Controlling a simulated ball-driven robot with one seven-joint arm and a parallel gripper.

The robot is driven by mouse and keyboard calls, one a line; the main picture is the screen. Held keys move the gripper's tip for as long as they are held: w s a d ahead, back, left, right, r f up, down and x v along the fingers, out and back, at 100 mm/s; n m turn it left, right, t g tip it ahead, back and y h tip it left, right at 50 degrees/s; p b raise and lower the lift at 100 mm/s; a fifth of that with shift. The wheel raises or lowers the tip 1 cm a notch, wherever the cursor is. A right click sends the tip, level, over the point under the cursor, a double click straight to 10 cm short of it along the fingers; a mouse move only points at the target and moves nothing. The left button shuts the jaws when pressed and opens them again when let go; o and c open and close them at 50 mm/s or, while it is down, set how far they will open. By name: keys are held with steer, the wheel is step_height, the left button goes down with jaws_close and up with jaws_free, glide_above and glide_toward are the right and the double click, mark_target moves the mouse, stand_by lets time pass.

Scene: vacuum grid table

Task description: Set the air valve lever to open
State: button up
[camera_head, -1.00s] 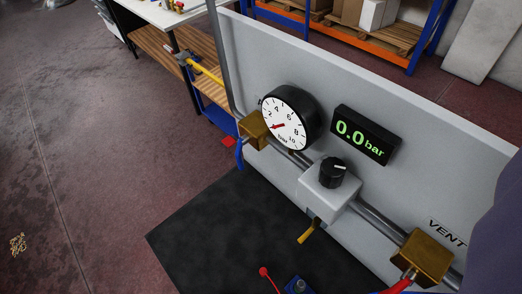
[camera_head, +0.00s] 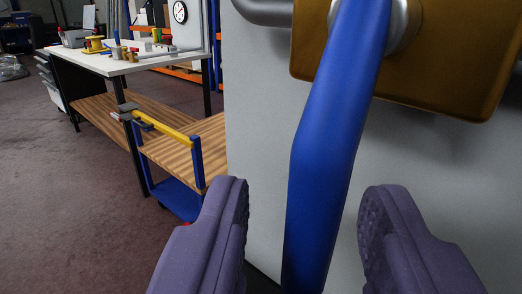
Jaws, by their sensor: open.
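The blue valve lever (camera_head: 325,150) hangs down, slightly tilted, from a brass valve block (camera_head: 450,70) at the upper right. A silver pivot joins the lever to the block. My gripper (camera_head: 305,190) has two purple fingers and is open. The lever runs down through the gap between the fingers in the picture. Gaps show between the lever and both fingers. I cannot tell whether the fingertips reach as deep as the lever. The lever's lower end runs out of the frame at the bottom.
A pale upright panel (camera_head: 255,150) stands behind the valve, with a grey pipe (camera_head: 265,10) entering the block. At left is a workbench (camera_head: 130,60) with tools on top and a wooden lower shelf (camera_head: 105,105). A blue cart (camera_head: 180,200) stands near it. Open floor lies at left.

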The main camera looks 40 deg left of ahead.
mark_target(315, 258)
steer(key=shift+b+x, duration=0.3)
steer(key=shift+x, duration=1.25)
steer(key=shift+d, duration=0.1)
jaws_close()
